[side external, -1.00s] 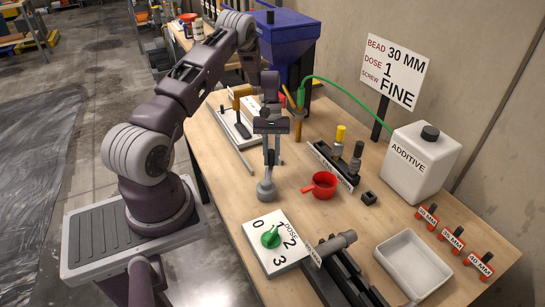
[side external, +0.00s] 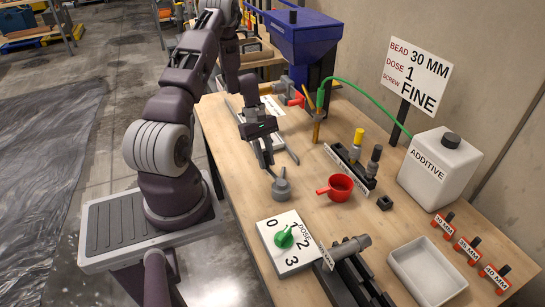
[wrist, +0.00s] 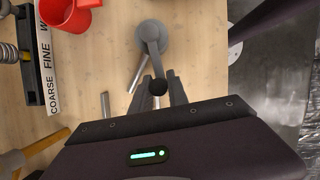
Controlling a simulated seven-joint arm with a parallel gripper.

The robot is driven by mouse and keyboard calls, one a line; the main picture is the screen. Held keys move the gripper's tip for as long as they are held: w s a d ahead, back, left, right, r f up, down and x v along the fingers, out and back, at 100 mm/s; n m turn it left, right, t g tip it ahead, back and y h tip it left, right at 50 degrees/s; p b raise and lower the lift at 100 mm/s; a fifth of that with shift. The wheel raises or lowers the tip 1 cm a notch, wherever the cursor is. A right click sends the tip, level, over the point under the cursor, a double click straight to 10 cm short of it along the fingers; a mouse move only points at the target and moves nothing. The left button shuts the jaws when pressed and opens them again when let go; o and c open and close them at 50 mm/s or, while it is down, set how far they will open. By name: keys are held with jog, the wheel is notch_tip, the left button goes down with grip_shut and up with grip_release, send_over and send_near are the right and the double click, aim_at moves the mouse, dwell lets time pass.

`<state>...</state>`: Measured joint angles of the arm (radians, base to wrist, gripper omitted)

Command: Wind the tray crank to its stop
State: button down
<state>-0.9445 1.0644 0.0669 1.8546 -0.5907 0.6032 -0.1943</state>
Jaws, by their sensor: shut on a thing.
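The crank (side external: 281,188) is a grey round hub with a short arm, standing on the wooden bench. In the wrist view, its hub (wrist: 152,33) is at the top and its arm runs down to a dark knob (wrist: 158,87). My gripper (side external: 267,163) is behind and left of the hub in the side view. In the wrist view, my gripper (wrist: 159,78) has its fingers on either side of the knob, shut on it. The fingertips are partly hidden behind the knob and arm. The side view is too small to show the grip clearly.
A red cup (side external: 337,187) stands right of the crank, near the screw rack (side external: 350,166). The dose dial (side external: 290,243) with its green knob lies in front. A white tray (side external: 428,272) is at the front right. A loose grey rod (side external: 291,155) lies behind the crank.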

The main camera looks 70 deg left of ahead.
jog(key=s+n, duration=0.1)
jog(key=s+d+n+t, duration=0.1)
jog(key=n, duration=0.1)
jog(key=shift+s+d, duration=0.1)
jog(key=shift+s, duration=0.3)
jog(key=n, duration=0.1)
jog(key=s+d+n+t, duration=0.1)
jog(key=n, duration=0.1)
jog(key=shift+s+d+y, duration=0.2)
jog(key=shift+s+y, duration=0.05)
jog(key=shift+y, duration=0.15)
jog(key=shift+s+d, duration=0.15)
jog(key=shift+s, duration=0.05)
jog(key=shift+s+d, duration=0.4)
jog(key=shift+d, duration=0.2)
jog(key=shift+s+d, duration=0.35)
jog(key=shift+d, duration=0.2)
jog(key=shift+s+d+n+t, duration=0.2)
jog(key=shift+d+n+t, duration=0.2)
jog(key=shift+d+n, duration=0.25)
jog(key=shift+s+d+n+y, duration=0.1)
jog(key=shift+d+n+y, duration=0.4)
jog(key=shift+n, duration=0.45)
jog(key=shift+d, duration=0.6)
